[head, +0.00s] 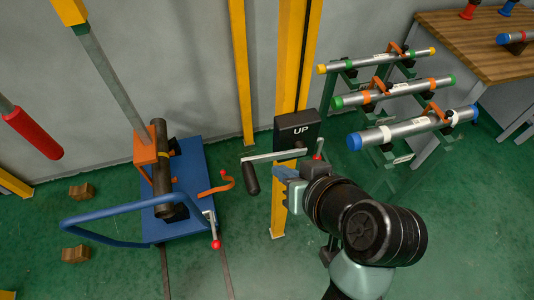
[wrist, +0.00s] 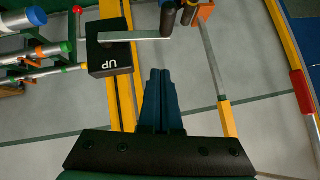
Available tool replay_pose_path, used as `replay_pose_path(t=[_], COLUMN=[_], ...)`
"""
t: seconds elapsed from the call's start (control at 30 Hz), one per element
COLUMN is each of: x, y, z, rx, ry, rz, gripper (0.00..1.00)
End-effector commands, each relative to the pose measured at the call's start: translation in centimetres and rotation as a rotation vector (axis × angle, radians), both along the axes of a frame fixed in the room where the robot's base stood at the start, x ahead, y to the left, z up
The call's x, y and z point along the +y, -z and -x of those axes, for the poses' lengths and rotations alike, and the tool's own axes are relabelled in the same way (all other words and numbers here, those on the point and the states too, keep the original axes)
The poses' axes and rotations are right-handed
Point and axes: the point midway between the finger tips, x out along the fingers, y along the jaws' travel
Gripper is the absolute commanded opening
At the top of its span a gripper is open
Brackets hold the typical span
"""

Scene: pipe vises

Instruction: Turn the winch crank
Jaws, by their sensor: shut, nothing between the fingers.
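The winch is a black box (head: 298,131) marked UP, mounted on a yellow post. Its crank has a flat grey arm (head: 272,156) pointing left, with a black handle (head: 251,179) hanging from its end. In the wrist view the winch box (wrist: 109,46) is at upper left, and the crank arm (wrist: 138,35) runs right to the handle (wrist: 167,18) at the top. My gripper (head: 281,173) is right of the handle in the head view, just below the crank arm. Its blue fingers (wrist: 160,74) are together and empty, apart from the handle in the wrist view.
A lever with a red knob (head: 319,146) is at the winch's right. A blue cart (head: 190,222) with a dark pipe (head: 162,165) stands left. Green racks with capped pipes (head: 410,128) stand right. Green floor lies open in front.

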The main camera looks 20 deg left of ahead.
Motion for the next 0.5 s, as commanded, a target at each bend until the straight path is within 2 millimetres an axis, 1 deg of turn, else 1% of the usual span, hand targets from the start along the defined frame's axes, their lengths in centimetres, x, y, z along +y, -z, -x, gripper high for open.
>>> replay_pose_path(t=[0.03, 0.13, 0.23, 0.37, 0.5], x=[0.1, 0.2, 0.5, 1.3, 2.9], y=[-0.9, -0.8, -0.4, 0.6, 2.5], z=[0.5, 0.9, 0.9, 0.2, -1.1], rx=[0.019, 0.037, 0.044, 0.046, 0.047], ry=[-0.011, -0.026, -0.033, -0.035, -0.036], rz=[-0.003, -0.005, -0.006, -0.008, -0.006], gripper=[0.0, 0.0, 0.0, 0.0, 0.0])
